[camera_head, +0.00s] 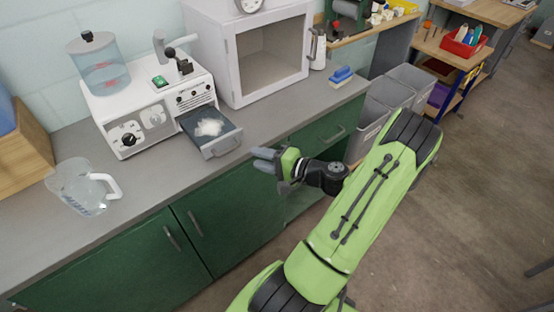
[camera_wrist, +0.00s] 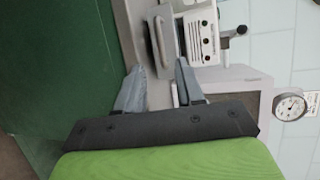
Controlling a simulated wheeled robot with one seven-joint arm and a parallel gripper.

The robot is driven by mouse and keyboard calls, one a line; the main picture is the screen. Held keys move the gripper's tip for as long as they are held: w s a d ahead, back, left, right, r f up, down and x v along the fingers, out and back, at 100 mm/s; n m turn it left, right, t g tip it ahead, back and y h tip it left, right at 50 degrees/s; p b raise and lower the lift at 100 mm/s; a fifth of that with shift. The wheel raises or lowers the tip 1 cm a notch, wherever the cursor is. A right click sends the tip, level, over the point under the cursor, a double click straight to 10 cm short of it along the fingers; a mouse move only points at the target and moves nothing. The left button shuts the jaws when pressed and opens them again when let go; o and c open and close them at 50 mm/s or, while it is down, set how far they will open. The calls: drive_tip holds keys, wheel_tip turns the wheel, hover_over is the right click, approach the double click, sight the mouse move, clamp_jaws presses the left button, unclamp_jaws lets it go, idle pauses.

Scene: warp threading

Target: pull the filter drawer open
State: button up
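The filter drawer (camera_head: 211,133) is a grey tray that sticks out from the front of a white machine (camera_head: 150,100) on the counter. A white fluffy clump (camera_head: 209,127) lies in it, and a grey handle (camera_head: 221,148) is on its front. My gripper (camera_head: 262,160) is in front of the counter edge, to the right of and apart from the handle. In the wrist view, its two fingers (camera_wrist: 158,85) are spread with nothing between them, and the drawer handle (camera_wrist: 156,42) shows beyond them.
A clear pitcher (camera_head: 82,188) stands at the left on the counter (camera_head: 150,176). A white open-fronted box (camera_head: 262,60) stands right of the machine, with a clock on top. Green cabinets (camera_head: 120,270) with handles lie below. The floor at the right is clear.

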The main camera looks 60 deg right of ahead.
drive_tip(key=v, duration=0.6)
drive_tip(key=shift+p, duration=0.3)
drive_tip(key=w+a+r+n+g+y+p, duration=0.25)
drive_tip(key=a+n+g, duration=0.35)
drive_tip(key=a, duration=0.3)
drive_tip(key=w+a+r+n+g+y+p, duration=0.1)
drive_tip(key=w+a+r+n+g, duration=0.3)
drive_tip(key=a, duration=0.5)
drive_tip(key=s+a+r+n+h+p, duration=0.1)
drive_tip(key=s+a+r+n+h, duration=0.1)
drive_tip(key=s+a+r, duration=0.3)
drive_tip(key=s+a+r+n+h+p, duration=0.1)
drive_tip(key=s+a+r+n+h, duration=0.2)
drive_tip(key=r, duration=0.6)
drive_tip(key=s+a+n, duration=0.2)
drive_tip(key=shift+s+r+n+p, duration=0.25)
drive_tip(key=shift+s+n+p, duration=0.05)
drive_tip(key=shift+s+p, duration=0.1)
drive_tip(key=shift+a+h, duration=0.15)
drive_tip(key=shift+h, duration=0.1)
